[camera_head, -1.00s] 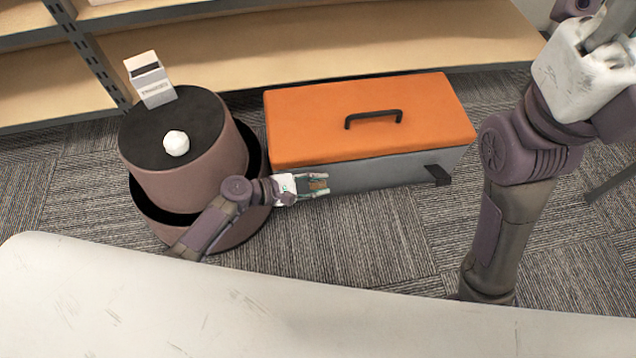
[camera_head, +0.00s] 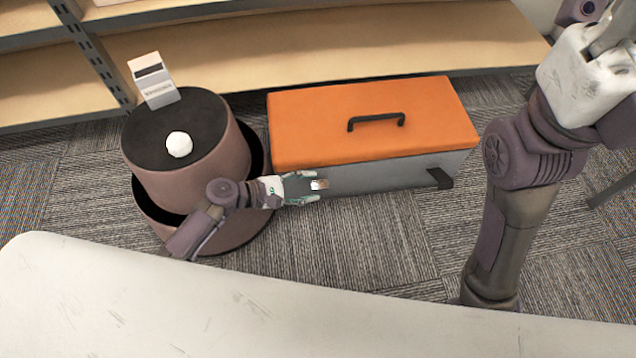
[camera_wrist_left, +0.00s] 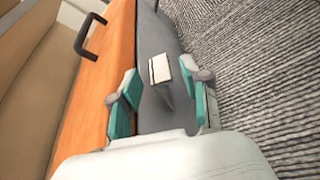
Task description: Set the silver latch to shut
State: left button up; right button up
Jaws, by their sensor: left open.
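The toolbox has an orange lid (camera_head: 370,115) and a grey body (camera_head: 385,174), and its lid is down. The silver latch (camera_head: 320,184) is a small pale plate on the left part of the grey front. In the left wrist view the latch (camera_wrist_left: 160,69) stands out from the grey front, just beyond my fingertips; whether it is fastened I cannot tell. My left gripper (camera_head: 308,186) is open and empty, with its teal-padded fingers (camera_wrist_left: 166,103) on either side of the line to the latch. A black latch (camera_head: 439,178) is at the front's right end.
A round brown two-tier stand (camera_head: 185,182) is left of the toolbox, bearing a white faceted object (camera_head: 179,144) and a grey-white box (camera_head: 153,82). Wooden shelves (camera_head: 300,45) are behind. Bare carpet (camera_head: 350,240) lies in front of the toolbox.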

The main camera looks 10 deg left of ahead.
pick_arm(q)
jog(key=v, duration=0.8)
jog(key=shift+a, duration=0.25)
jog(key=shift+r, duration=0.1)
